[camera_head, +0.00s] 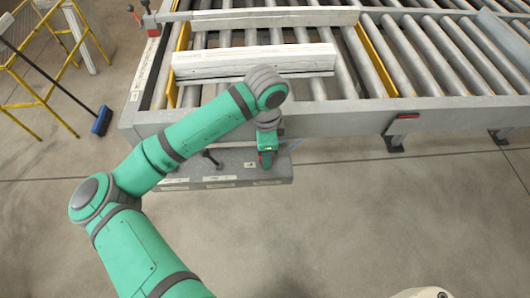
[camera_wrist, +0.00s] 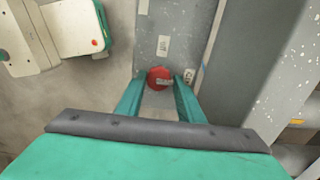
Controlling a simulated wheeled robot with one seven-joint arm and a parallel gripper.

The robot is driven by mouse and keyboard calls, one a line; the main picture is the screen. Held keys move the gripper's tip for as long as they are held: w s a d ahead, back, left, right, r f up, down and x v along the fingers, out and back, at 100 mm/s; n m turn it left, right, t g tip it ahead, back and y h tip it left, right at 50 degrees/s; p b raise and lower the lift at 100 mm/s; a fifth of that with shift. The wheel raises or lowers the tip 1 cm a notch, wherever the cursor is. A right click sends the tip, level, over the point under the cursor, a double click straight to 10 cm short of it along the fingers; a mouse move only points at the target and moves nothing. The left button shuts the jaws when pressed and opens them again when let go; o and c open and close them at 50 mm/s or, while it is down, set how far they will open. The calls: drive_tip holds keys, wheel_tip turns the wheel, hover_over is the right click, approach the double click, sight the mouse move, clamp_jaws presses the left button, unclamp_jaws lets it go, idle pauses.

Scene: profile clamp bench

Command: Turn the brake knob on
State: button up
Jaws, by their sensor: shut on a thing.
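A red brake knob (camera_wrist: 159,78) sits on a grey panel in the wrist view. My gripper (camera_wrist: 160,88) has its two green fingers on either side of the knob and is shut on it. In the head view my gripper (camera_head: 266,160) points down at the grey control box (camera_head: 215,177) on the front of the roller bench. The knob is mostly hidden there by my gripper.
White profiles (camera_head: 255,62) lie on the roller bench (camera_head: 350,110) behind the box. A black lever (camera_head: 211,158) stands on the box left of my gripper. A yellow stand (camera_head: 35,85) and blue broom (camera_head: 102,121) are at the left. The front floor is clear.

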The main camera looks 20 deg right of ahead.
drive_tip(key=shift+w, duration=0.1)
idle(0.4)
drive_tip(key=o, duration=1.1)
drive_tip(key=shift+c, duration=0.2)
drive_tip(key=shift+r, duration=0.1)
wheel_tip(320, 180, up, 11)
drive_tip(key=shift+f, duration=0.2)
